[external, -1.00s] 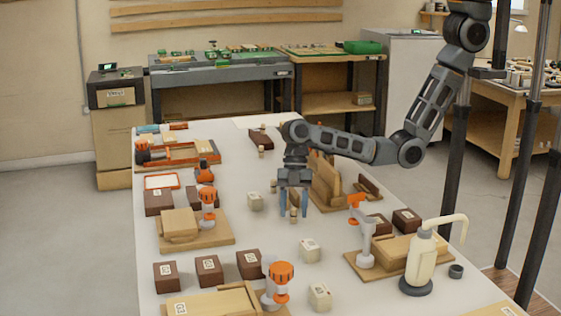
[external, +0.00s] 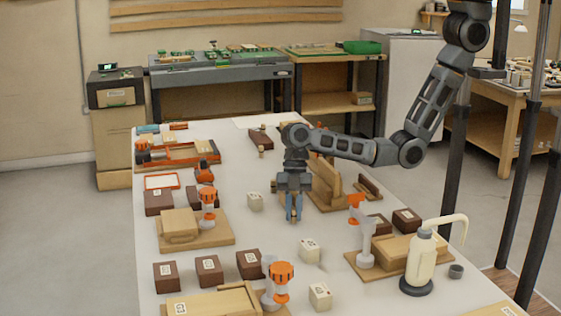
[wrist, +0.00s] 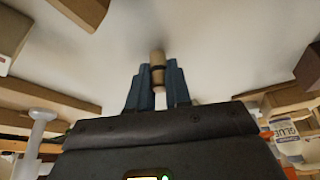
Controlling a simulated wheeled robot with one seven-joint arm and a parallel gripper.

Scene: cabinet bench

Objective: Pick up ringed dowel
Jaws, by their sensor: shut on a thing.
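My gripper (external: 294,214) points down over the middle of the white bench, its blue fingers close together. In the wrist view my gripper (wrist: 157,82) is shut on a ringed dowel (wrist: 157,58), a small tan cylinder with a dark band, whose end sticks out past the fingertips. In the external view the fingers mostly hide the dowel. Whether it touches the bench top is hard to tell.
Small pale blocks stand close by on the bench (external: 285,285), at left (external: 255,202) and front (external: 309,250). A wooden stand (external: 327,187) is just right of my gripper. A cream pump bottle (external: 418,262) and an orange-topped clamp (external: 363,232) stand front right.

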